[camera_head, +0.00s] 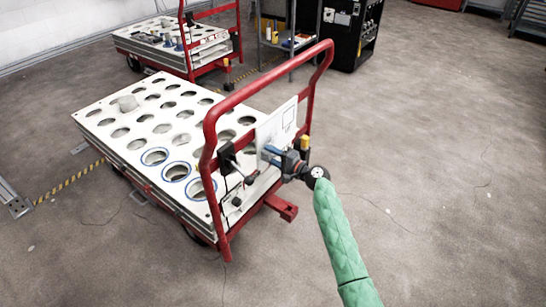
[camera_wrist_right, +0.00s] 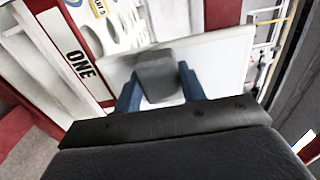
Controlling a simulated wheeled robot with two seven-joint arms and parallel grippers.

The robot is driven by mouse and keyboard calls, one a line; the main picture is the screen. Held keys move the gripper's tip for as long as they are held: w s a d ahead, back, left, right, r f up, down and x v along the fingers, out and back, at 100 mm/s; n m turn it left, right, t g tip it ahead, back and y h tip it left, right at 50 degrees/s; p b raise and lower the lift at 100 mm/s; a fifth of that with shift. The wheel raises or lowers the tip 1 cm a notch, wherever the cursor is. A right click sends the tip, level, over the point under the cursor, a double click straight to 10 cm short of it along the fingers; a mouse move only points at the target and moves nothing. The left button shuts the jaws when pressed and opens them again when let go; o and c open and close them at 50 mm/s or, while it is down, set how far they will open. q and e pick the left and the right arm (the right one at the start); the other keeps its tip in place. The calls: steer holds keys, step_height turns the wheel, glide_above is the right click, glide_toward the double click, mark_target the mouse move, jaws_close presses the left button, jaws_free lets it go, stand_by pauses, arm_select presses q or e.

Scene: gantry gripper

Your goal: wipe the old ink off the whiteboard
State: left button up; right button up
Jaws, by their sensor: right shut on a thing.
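The whiteboard (camera_head: 272,132) is a white panel mounted at the handle end of the near cart. A thin dark rectangle outline shows on its right part; I cannot make out other ink. My right gripper (camera_head: 268,153), with blue fingers, is at the lower part of the board. In the right wrist view, the gripper (camera_wrist_right: 160,92) is shut on a dark grey block, the eraser (camera_wrist_right: 156,70), with the whiteboard (camera_wrist_right: 226,60) right behind it. I cannot tell whether the eraser touches the board. My left gripper is not in view.
The near cart (camera_head: 100,118) has a white top with rows of round holes and a red handle frame (camera_head: 262,88) around the board. A black box (camera_head: 227,155) is left of my gripper. Another cart (camera_head: 160,42) and a black cabinet (camera_head: 345,35) stand behind. Floor at right is clear.

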steer(key=shift+w+a, duration=0.3)
steer(key=shift+a, duration=0.05)
stand_by(0.3)
